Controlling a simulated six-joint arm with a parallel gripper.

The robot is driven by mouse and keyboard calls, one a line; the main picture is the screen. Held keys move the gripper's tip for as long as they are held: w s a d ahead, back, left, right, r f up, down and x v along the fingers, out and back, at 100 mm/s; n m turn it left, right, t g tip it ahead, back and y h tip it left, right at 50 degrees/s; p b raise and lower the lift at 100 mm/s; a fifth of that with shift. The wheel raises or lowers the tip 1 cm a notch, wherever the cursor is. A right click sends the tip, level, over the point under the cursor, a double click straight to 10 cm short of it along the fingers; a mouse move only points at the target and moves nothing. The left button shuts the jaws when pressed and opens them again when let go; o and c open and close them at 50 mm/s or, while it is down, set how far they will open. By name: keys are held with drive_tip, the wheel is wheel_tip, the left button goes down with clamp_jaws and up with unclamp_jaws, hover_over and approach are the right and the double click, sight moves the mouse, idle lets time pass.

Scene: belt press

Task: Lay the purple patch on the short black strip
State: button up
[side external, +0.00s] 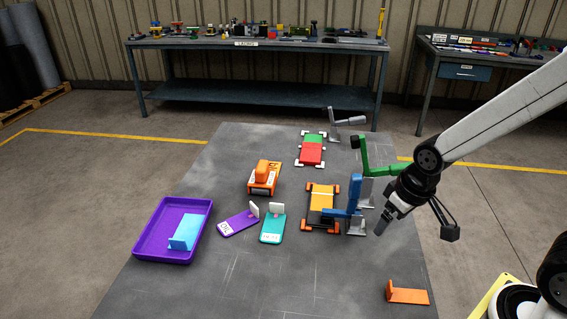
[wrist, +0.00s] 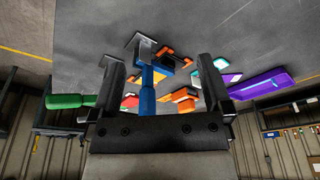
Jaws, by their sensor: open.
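The purple patch (side external: 238,223) lies flat on the grey mat, with a white upright tab at its right end and a white label at its left. A dark strip (side external: 318,225) shows at the lower edge of an orange-cornered bed; I cannot tell how long it is. An orange-yellow piece (side external: 321,200) covers most of that bed. My gripper (side external: 381,228) is open and empty, above the mat right of the blue press, well away from the purple patch. In the wrist view its two fingers stand apart (wrist: 160,78).
A blue-handled press (side external: 355,195) stands at the orange-cornered bed, and a green-handled one (side external: 378,170) behind. A teal patch (side external: 273,227) lies beside the purple one. A purple tray (side external: 150,235) holds a cyan patch (side external: 185,238). An orange angled piece (side external: 408,295) lies front right.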

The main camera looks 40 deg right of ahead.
drive_tip(key=shift+w+v, duration=0.45)
drive_tip(key=shift+v, duration=1.65)
drive_tip(key=w+a+r+n+g, duration=0.1)
drive_tip(key=w+a+r+n, duration=0.2)
drive_tip(key=w, duration=0.7)
drive_tip(key=w+a+r+n, duration=0.1)
drive_tip(key=w+a+n, duration=0.3)
drive_tip(key=w, duration=0.5)
drive_tip(key=n+g, duration=0.2)
drive_tip(key=n, duration=0.9)
hover_over(245, 219)
wheel_tip(245, 219, down, 5)
drive_tip(key=f, duration=1.1)
drive_tip(key=shift+w+f, duration=0.2)
drive_tip(key=shift+f, duration=0.05)
drive_tip(key=shift+f, duration=0.1)
drive_tip(key=shift+s+f, duration=0.15)
drive_tip(key=shift+f, duration=2.35)
